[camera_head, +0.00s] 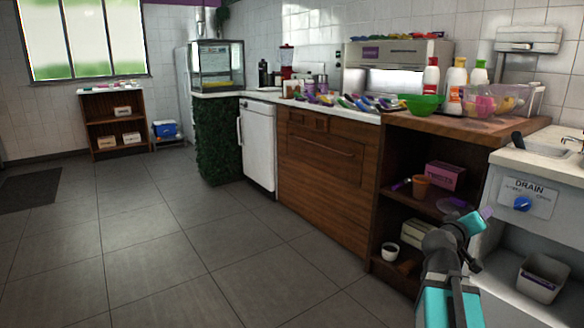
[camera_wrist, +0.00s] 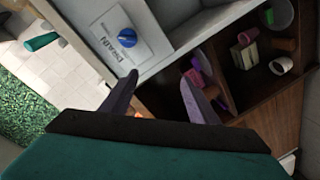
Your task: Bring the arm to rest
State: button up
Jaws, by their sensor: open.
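My gripper (camera_wrist: 158,80) shows in the wrist view with its two dark fingers spread apart. It is open, and no held object shows between the fingers. Behind them are the white drain panel (camera_wrist: 110,45) with its blue knob (camera_wrist: 127,37) and the dark open shelves (camera_wrist: 235,85). In the head view my teal and dark arm (camera_head: 450,270) rises at the lower right, in front of the shelves and the sink unit. The fingers cannot be made out clearly there.
The wooden counter (camera_head: 480,122) holds a green bowl (camera_head: 421,104), bottles and clear tubs. Below, shelves hold a pink box (camera_head: 446,176), an orange pot (camera_head: 420,187) and a white cup (camera_head: 390,252). A sink unit (camera_head: 510,243) stands close right.

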jog(key=w+a+f+n+g+y+p, duration=0.2)
jog(key=w+a+f+y+p, duration=0.15)
jog(key=a+f+p, duration=0.85)
jog(key=s+a+f+g+y+p, duration=0.3)
jog(key=s+a+f+p, duration=0.4)
jog(key=f+p, duration=0.35)
jog(key=s+a+f+g+y+p, duration=0.2)
jog(key=s+a, duration=0.4)
jog(key=s, duration=0.5)
jog(key=s+a+f+g+y+p, duration=0.2)
jog(key=s+a+f+g+p, duration=0.2)
jog(key=s, duration=0.7)
jog(key=s+a+f+m+g+y+p, duration=0.1)
jog(key=s+a+f+g+y+p, duration=0.1)
jog(key=s+a+p, duration=0.4)
jog(key=s+a+f+g, duration=0.1)
jog(key=s+a+g, duration=0.1)
jog(key=s, duration=0.3)
jog(key=shift+s+a+f+y+p, duration=0.2)
jog(key=shift+a+f+y+p, duration=0.15)
jog(key=shift+a, duration=0.4)
